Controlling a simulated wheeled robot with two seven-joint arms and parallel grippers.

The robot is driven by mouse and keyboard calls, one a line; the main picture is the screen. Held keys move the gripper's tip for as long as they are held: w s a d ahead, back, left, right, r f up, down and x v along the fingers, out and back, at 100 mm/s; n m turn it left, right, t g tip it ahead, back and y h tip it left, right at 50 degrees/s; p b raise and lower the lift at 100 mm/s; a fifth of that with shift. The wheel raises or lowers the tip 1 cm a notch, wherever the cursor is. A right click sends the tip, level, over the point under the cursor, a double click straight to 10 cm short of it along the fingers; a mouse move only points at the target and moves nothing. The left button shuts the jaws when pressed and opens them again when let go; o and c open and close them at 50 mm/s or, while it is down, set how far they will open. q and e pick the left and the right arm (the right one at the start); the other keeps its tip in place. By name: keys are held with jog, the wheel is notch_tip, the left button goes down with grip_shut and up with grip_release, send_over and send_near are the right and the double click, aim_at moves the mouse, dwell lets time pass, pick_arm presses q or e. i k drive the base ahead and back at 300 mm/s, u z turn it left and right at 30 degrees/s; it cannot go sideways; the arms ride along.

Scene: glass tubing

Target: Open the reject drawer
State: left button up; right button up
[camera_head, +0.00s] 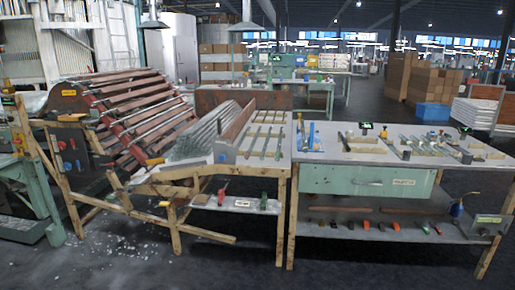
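A pale green drawer front (340,180) sits under the top of the right-hand workbench (330,146). It has a bar handle near its middle and a small pale label (403,182) to the right of the handle; the lettering is too small to read. The drawer looks shut, its front close under the bench top. Neither of my grippers shows in the head view, so I cannot see their state.
Glass tubes and small tools lie on the bench top. A wooden rack with a slatted roller (135,110) stands left. Dark floor (350,268) in front of the bench is clear.

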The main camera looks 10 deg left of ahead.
aim_at(317, 178)
jog(key=u, duration=1.05)
jog(key=i, duration=1.15)
jog(key=z, duration=0.65)
jog(key=i, duration=0.3)
jog(key=z, duration=0.4)
